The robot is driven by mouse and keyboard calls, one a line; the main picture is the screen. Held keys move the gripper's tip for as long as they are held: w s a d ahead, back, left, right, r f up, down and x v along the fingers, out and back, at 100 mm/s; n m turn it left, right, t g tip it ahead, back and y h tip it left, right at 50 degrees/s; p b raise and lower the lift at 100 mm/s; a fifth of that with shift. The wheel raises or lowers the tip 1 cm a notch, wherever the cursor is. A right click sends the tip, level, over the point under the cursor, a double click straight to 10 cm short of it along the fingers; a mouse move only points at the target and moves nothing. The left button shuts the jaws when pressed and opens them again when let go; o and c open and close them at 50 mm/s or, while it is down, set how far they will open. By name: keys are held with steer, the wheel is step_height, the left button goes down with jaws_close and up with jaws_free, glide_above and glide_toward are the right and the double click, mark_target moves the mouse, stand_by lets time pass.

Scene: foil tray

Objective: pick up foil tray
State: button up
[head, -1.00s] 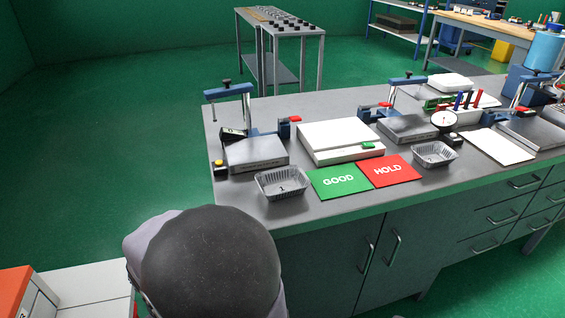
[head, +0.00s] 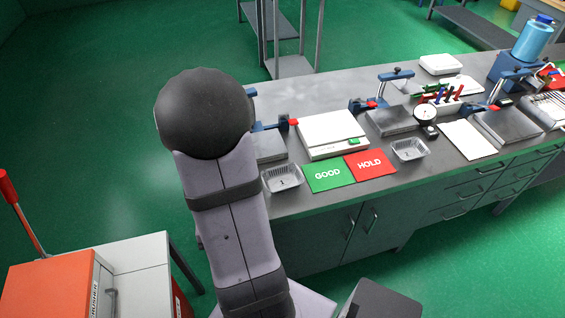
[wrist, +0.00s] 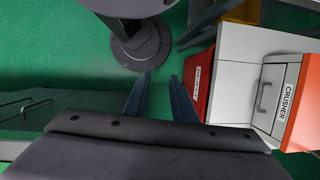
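Two foil trays stand on the grey workbench (head: 330,205) in the head view. One foil tray (head: 283,179) is at the bench's front left, beside the green GOOD card, its left side close to my arm in the picture. The other foil tray (head: 410,149) is to the right of the red HOLD card. Both stand upright. My gripper is not visible in the head view, where my raised arm shows. In the wrist view my gripper (wrist: 161,78) is open, with an empty gap between its dark blue fingers. No foil tray shows there.
The GOOD card (head: 329,174), HOLD card (head: 370,165) and a white scale (head: 332,134) lie between and behind the trays. Clamp fixtures stand further back. A white and orange crusher cabinet (wrist: 239,75) shows right in the wrist view. Green floor lies around.

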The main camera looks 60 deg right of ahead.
steer(key=w+d+r+m+t+p, duration=0.2)
steer(key=w+d+r+m+p, duration=0.1)
steer(key=d+r+p, duration=0.3)
steer(key=w+d+f+h, duration=0.1)
steer(key=d, duration=0.1)
steer(key=w+d+f+t+h, duration=0.1)
steer(key=d, duration=0.1)
steer(key=w+d+f+h, duration=0.1)
steer(key=d+h, duration=0.1)
steer(key=d, duration=0.1)
steer(key=shift+w+n+t, duration=0.2)
steer(key=shift+n+t, duration=0.1)
steer(key=shift+n, duration=0.1)
steer(key=d, duration=0.1)
steer(key=d+h, duration=0.1)
steer(key=d, duration=0.1)
steer(key=d+r+h, duration=0.1)
steer(key=shift+w+d+n, duration=0.15)
steer(key=shift+d+n, duration=0.05)
steer(key=shift+n, duration=0.1)
steer(key=d+n+h, duration=0.1)
steer(key=s+d+r+n+h, duration=0.1)
steer(key=d, duration=0.1)
steer(key=d+r+n, duration=0.1)
steer(key=d+n, duration=0.1)
steer(key=shift+s+d+h, duration=0.2)
steer(key=shift+s+h, duration=0.05)
steer(key=shift+h, duration=0.15)
steer(key=shift+f, duration=0.1)
